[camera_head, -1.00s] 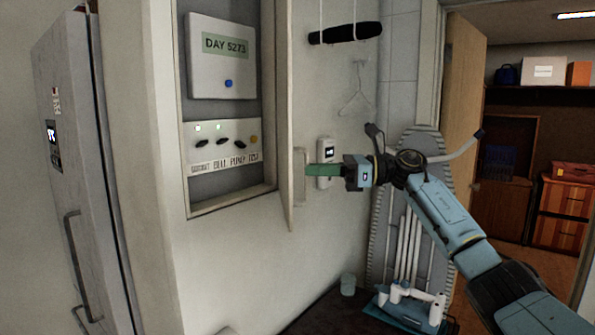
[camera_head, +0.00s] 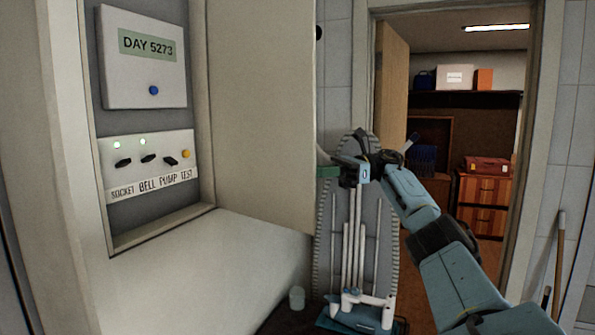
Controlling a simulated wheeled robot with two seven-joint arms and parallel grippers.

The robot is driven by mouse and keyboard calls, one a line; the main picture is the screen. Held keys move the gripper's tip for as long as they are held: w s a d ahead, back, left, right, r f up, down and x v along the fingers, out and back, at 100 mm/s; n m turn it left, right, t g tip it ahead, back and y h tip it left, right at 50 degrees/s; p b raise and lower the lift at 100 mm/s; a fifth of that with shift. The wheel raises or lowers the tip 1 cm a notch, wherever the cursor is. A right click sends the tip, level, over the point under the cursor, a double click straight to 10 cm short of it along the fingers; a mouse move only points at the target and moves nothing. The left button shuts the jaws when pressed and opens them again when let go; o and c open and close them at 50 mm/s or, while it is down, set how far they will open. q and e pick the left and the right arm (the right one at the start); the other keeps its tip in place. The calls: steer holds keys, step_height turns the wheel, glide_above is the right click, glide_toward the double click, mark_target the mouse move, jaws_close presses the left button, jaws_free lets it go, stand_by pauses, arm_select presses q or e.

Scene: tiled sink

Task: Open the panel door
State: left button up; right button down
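The panel door (camera_head: 262,110) stands swung out from the right side of the wall box (camera_head: 205,120), its pale inner face toward me. The box is open and shows its inside. The fingertips pass out of sight at or behind the edge. The handle is hidden on the door's far side, so I cannot see whether the fingers hold it. My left gripper is not in view.
Inside the box are a "DAY 5273" unit (camera_head: 146,60) and a switch panel (camera_head: 150,163). An ironing board (camera_head: 330,225) and a white rack (camera_head: 362,300) stand behind the gripper. A doorway (camera_head: 470,150) opens at the right.

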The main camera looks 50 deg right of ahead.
steer(key=shift+w+d+f, duration=0.15)
steer(key=shift+w+d, duration=0.05)
steer(key=shift+w, duration=0.2)
steer(key=c, duration=1.9)
jaws_free()
steer(key=shift+a+f, duration=0.1)
steer(key=shift+o, duration=1.3)
steer(key=shift+w+a, duration=0.1)
steer(key=shift+w, duration=0.35)
steer(key=shift+o, duration=0.7)
steer(key=shift+w+f, duration=0.1)
steer(key=shift+w, duration=0.15)
steer(key=shift+s, duration=0.25)
